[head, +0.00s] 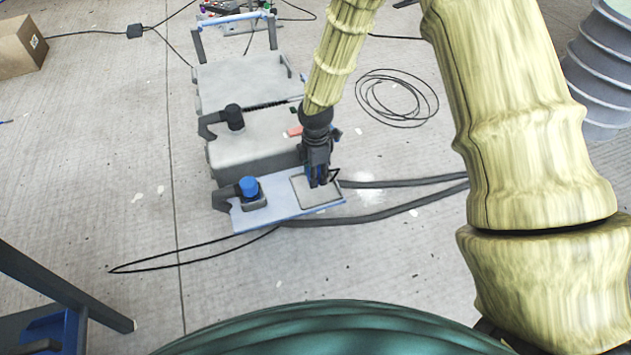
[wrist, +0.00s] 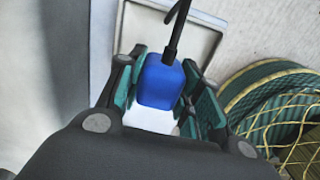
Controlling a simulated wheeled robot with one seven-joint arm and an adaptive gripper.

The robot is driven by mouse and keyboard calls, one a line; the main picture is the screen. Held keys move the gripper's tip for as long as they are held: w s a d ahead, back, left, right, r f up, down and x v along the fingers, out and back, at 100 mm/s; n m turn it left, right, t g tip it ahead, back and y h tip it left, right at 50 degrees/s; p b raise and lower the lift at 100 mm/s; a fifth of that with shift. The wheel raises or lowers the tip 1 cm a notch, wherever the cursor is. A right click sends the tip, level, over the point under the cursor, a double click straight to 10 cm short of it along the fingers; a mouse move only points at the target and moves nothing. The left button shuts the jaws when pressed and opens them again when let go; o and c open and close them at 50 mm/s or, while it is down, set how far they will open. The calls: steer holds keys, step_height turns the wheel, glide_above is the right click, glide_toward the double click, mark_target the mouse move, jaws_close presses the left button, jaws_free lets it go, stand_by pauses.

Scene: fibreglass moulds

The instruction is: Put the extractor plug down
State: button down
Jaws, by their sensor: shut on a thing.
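My gripper (head: 318,180) points down over the front right of the grey cart, above a shallow pale tray (head: 322,199). It is shut on the extractor plug, a blue block (wrist: 160,82) with a black cable rising from its far end in the wrist view. The plug sits between the two fingers (wrist: 162,105). The tray's raised rim also shows in the wrist view (wrist: 215,20), beyond the plug. In the head view the plug is mostly hidden by the fingers. I cannot tell whether it touches the tray.
The tray is on a light blue board (head: 290,213) at the front of the cart (head: 250,148). A blue-capped part (head: 248,187) stands left of it. Two dark hoses (head: 400,210) run off to the right. Cables lie on the floor, one coiled (head: 398,98). A cardboard box (head: 18,48) is far left.

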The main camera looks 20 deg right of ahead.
step_height(320, 180, down, 3)
steer(key=shift+f+b, duration=0.1)
steer(key=shift+b, duration=0.35)
steer(key=c, duration=1)
jaws_free()
steer(key=shift+s, duration=0.1)
step_height(320, 180, up, 12)
steer(key=p, duration=0.3)
